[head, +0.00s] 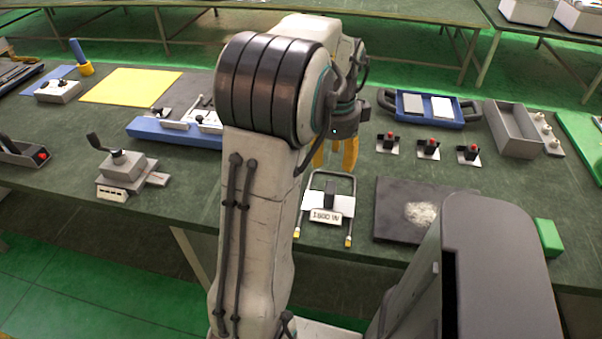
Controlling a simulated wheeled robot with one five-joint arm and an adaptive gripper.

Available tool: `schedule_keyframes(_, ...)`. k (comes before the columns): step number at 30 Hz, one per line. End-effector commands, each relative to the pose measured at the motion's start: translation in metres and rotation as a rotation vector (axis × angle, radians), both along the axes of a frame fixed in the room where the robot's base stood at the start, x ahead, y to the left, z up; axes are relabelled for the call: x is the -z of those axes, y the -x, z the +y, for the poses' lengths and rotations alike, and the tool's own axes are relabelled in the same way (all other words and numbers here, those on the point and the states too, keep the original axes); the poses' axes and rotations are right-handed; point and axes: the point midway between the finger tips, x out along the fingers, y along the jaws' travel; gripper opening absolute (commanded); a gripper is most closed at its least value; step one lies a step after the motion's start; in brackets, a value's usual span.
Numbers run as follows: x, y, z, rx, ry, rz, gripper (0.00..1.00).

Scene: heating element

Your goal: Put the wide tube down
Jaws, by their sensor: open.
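A U-shaped grey tube (303,200) with orange-yellow tips lies on the dark green table (200,190), its bend at the back and its tips toward the front edge. A white plate with a dark block and a wattage label sits between its legs. It looks like the wide tube. My gripper (335,153), with orange fingers, is just behind and above the bend. It is open and appears empty. My arm hides part of the gripper and the table to its left.
A dark square plate (405,210) with a pale patch lies right of the tube. A blue tray (429,110) and grey bin (514,128) are farther back. A grey-white device (124,165) stands at left.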

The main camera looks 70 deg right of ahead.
Motion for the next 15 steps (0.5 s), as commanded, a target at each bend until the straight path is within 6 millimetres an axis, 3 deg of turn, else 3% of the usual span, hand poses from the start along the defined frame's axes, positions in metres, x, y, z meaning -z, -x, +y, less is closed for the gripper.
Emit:
schedule_keyframes(5, -0.003, -0.001, 0.0, -0.004, 0.001, 0.0, 0.48)
schedule_keyframes(8, -0.006, -0.011, 0.003, -0.05, 0.006, 0.001, 0.48)
schedule_keyframes(11, -0.011, -0.038, 0.011, -0.171, 0.015, 0.005, 0.48)
schedule_keyframes(15, -0.021, -0.098, 0.038, -0.478, 0.041, 0.013, 0.48)
